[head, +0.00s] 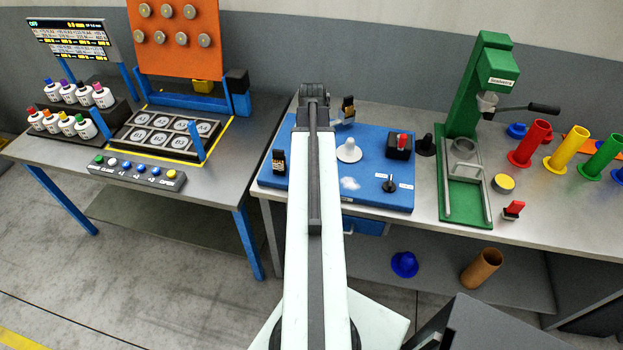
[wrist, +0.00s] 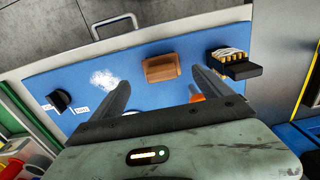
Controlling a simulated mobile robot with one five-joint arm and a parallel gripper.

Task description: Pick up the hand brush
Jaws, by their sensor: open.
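A brown wooden block-shaped thing, which looks like the hand brush (wrist: 162,68), lies on the blue mat in the wrist view. My gripper (wrist: 160,80) is open, with one dark finger on each side of the brush in the picture. The brush appears beyond the fingertips, not held; I cannot tell how high the fingers are above it. In the head view my arm hides the brush.
White powder (wrist: 103,78) lies beside the brush. A green press (head: 470,95) stands right.

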